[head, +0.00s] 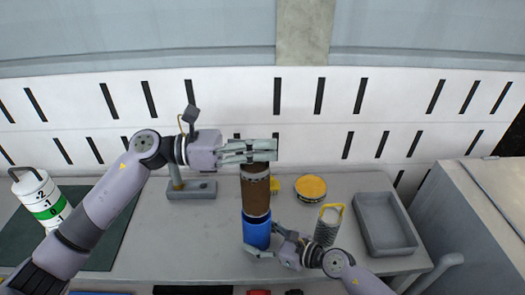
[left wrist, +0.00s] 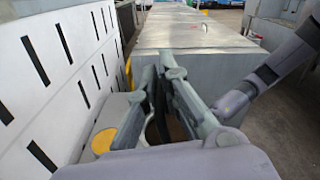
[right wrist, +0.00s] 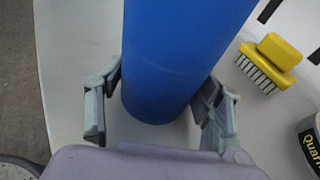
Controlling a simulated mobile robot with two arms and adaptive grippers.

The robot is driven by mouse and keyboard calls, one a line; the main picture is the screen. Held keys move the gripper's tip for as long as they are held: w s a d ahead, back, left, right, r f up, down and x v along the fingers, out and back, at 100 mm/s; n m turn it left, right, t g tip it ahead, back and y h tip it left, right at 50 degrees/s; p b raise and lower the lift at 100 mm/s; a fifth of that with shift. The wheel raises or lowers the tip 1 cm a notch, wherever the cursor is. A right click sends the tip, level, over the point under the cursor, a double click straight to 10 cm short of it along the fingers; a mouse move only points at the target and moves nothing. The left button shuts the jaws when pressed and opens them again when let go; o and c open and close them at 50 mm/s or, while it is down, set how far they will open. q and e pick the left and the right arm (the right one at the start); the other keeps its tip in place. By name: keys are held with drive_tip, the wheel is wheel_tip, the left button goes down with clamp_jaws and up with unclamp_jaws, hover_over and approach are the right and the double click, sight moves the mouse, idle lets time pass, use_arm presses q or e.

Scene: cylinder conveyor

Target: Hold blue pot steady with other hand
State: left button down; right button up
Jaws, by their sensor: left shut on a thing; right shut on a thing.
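The blue pot (head: 257,231) stands upright on the table, near the front middle. My right gripper (head: 272,243) is shut around its lower part; in the right wrist view the fingers lie on both sides of the blue pot (right wrist: 180,50). A brown cylinder (head: 255,195) with a grey band near its top stands in line above the pot; whether it sits inside it is hard to tell. My left gripper (head: 268,150) is at the cylinder's top, its fingers shut on a thin dark handle-like part (left wrist: 160,105). The fingers partly hide that part.
Right of the pot are a yellow-handled grater (head: 328,226), a round yellow-topped tin (head: 310,188) and a grey tray (head: 372,205). A yellow brush (right wrist: 275,60) lies behind the pot. A grey stand (head: 200,190) and a white canister with a green band (head: 40,190) are left. A slotted wall rises behind.

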drive_tip(key=o, duration=1.4)
drive_tip(key=shift+c, duration=0.2)
drive_tip(key=v, duration=1.1)
drive_tip(key=shift+s+d+r, duration=0.15)
drive_tip(key=shift+s+d, duration=0.05)
use_arm(q)
drive_tip(key=shift+r, duration=0.35)
use_arm(e)
drive_tip(key=shift+s+d+r, duration=0.1)
drive_tip(key=shift+d+r, duration=0.05)
drive_tip(key=shift+r, duration=0.1)
use_arm(q)
drive_tip(key=shift+r+p, duration=1.2)
drive_tip(key=shift+r, duration=1)
use_arm(e)
drive_tip(key=shift+r, duration=1)
use_arm(q)
drive_tip(key=shift+f, duration=0.1)
use_arm(e)
drive_tip(key=shift+s+f, duration=0.1)
